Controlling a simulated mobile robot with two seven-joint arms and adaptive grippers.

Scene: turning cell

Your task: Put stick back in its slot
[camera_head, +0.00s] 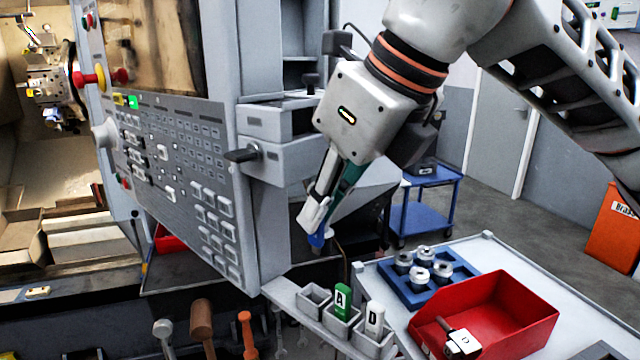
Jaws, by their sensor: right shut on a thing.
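My right gripper (322,212) hangs down in the middle of the view, beside the machine's control panel. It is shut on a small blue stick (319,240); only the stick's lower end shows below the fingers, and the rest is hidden. Below it is a grey slot rack (313,314) with three slots in a row. The left slot (313,297) looks empty. A green stick marked A (342,300) stands upright in the middle slot, and a white stick marked D (374,318) stands in the right one. The gripper is above the rack, apart from it. My left gripper is not in view.
The control panel (185,170) stands close on the left. A red bin (510,310) with a white D-marked piece (464,342) and a blue tray (425,292) of metal parts sit on the right table. Hammers (202,325) and wrenches hang below. A blue cart (425,215) stands behind.

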